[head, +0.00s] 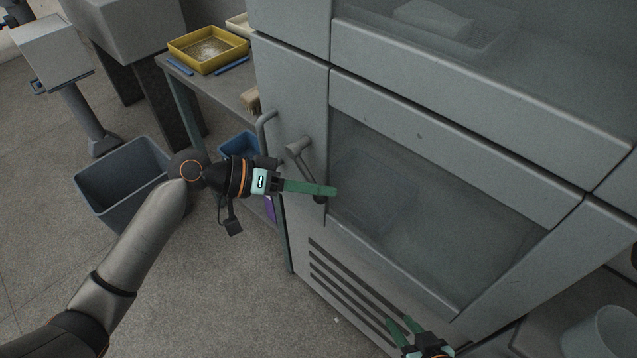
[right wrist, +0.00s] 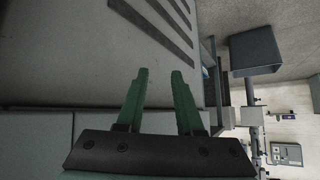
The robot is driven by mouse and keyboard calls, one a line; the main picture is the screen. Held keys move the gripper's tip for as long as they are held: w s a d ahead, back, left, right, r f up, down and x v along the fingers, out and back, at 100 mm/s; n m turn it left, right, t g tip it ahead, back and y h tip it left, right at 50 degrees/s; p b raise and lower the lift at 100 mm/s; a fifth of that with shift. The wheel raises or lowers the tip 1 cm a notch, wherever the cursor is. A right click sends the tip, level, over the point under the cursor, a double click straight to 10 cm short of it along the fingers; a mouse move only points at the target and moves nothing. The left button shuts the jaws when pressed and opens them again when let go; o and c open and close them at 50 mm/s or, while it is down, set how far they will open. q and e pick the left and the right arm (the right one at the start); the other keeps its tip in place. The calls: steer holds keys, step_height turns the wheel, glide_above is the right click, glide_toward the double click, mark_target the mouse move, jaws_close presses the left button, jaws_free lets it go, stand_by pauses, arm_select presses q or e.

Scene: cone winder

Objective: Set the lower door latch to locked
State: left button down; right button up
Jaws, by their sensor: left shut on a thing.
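The grey machine's lower door (head: 565,222) has a dark window and stands closed as far as I can see. Its latch lever (head: 301,157) is on the door's left side, with the pivot at the top and the arm slanting down to the right to a dark end. My left gripper (head: 325,191) comes in from the left with its green fingers shut on the latch lever near its lower end. The fingers hide part of the lever. My right gripper (head: 402,330) is open and empty low in front of the machine; its spread fingers also show in the right wrist view (right wrist: 159,85).
A fixed bar handle (head: 264,131) sits just left of the latch. Vent slots (head: 345,290) are below the door. A table with a yellow tray (head: 207,49) and a grey bin (head: 124,180) stand to the left. The floor at lower left is clear.

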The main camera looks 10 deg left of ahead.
stand_by(0.4)
arm_select(q)
steer(key=c, duration=0.6)
jaws_free()
steer(key=shift+c, duration=0.2)
steer(key=v, duration=1.2)
steer(key=shift+a, duration=0.25)
steer(key=shift+s+r, duration=0.1)
steer(key=shift+c, duration=0.2)
